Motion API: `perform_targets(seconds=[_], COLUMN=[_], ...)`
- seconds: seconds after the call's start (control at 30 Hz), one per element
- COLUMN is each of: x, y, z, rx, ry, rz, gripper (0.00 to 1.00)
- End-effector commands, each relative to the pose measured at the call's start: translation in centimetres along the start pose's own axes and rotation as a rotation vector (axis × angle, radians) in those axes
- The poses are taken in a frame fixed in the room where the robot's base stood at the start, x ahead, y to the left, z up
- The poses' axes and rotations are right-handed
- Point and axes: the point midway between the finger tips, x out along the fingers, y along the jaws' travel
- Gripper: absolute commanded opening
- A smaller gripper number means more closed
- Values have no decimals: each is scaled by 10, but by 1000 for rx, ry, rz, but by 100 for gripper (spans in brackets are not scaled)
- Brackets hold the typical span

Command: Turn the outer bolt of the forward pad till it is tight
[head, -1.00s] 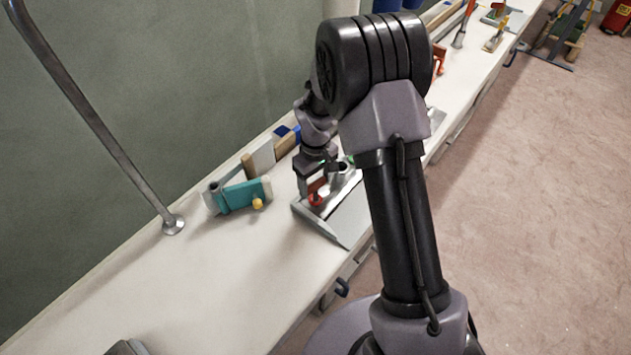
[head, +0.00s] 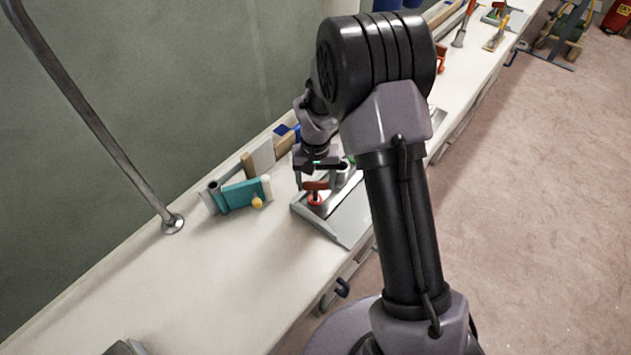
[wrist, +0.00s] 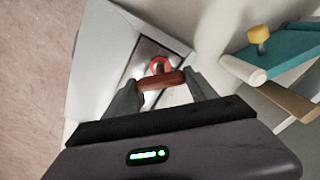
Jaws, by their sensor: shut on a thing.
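A red-brown crossbar (wrist: 162,80) sits above a bright red ring (wrist: 159,64) on a metal strip; I take it to be the bolt's handle. In the head view the bar (head: 316,186) and ring (head: 315,199) stand on the near-left part of a grey plate (head: 345,226), which looks like the pad. My gripper (wrist: 162,84) is shut on the crossbar, one finger at each end. In the head view my gripper (head: 316,184) points down at the bar. The bolt's shank and thread are hidden, and I cannot tell how tight it is.
A teal block with a yellow knob (head: 257,203) lies left of the plate on the white bench (head: 215,285). Wood and blue pieces (head: 288,140) lie beyond. The bench's front left is mostly clear.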

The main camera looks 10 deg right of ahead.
Motion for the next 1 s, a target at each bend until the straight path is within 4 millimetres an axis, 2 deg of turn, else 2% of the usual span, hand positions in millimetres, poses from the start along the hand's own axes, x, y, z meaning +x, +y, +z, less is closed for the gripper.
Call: perform_targets(seconds=[0.3,0.77,0.8,0.9,1.0], x=[-3,-3,-3,-3,-2], y=[0,-1,-1,0,0], z=[-2,-3,-3,-2,-2], rx=[92,105,105,104,104], ry=[6,7,7,6,5], rz=[-2,-2,-2,-2,-1], gripper=[25,25,69,87,87])
